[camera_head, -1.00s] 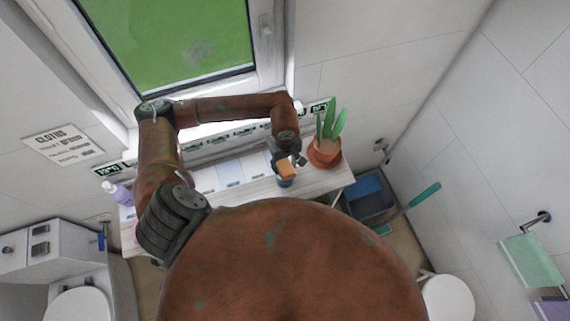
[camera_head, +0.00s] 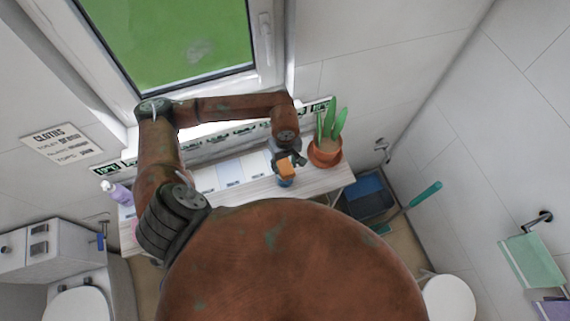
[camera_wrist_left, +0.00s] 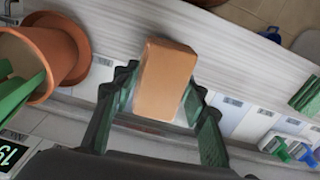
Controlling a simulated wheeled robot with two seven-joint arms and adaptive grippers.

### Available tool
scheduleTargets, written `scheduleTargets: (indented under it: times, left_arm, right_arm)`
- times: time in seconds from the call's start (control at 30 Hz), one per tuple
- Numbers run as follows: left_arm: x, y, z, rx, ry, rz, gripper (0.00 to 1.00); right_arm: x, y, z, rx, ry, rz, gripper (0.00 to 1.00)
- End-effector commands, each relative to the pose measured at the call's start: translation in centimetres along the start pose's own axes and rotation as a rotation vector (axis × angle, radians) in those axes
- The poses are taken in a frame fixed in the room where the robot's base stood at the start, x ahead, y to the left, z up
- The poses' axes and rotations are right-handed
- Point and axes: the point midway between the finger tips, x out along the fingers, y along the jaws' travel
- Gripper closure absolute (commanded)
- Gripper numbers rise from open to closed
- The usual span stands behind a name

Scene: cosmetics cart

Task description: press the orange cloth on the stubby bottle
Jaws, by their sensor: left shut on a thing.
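The orange cloth (camera_head: 287,171) is a folded block. It also shows large between the fingers in the left wrist view (camera_wrist_left: 165,82). My left gripper (camera_head: 289,161) is shut on it above the front part of the shelf. A small blue thing (camera_head: 285,183), which seems to be the stubby bottle, shows just under the cloth in the head view. The cloth hides most of it, and I cannot tell whether the two touch. My right gripper is not in view.
A plant in a terracotta pot (camera_head: 325,153) stands close to the right of my left gripper. A lilac bottle (camera_head: 118,193) stands at the shelf's left end. Pale labelled panels (camera_head: 231,172) lie along the shelf. A blue bin (camera_head: 369,194) is on the floor to the right.

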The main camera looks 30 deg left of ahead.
Motion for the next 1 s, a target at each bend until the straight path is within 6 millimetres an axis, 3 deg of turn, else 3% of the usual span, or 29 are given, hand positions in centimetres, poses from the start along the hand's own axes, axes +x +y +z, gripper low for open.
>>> scheduleTargets:
  times: [1.0]
  left_arm:
    - [0.13, -0.02, 0.00, 0.000, 0.000, -0.001, 0.80]
  right_arm:
    - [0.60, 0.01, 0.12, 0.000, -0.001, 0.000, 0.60]
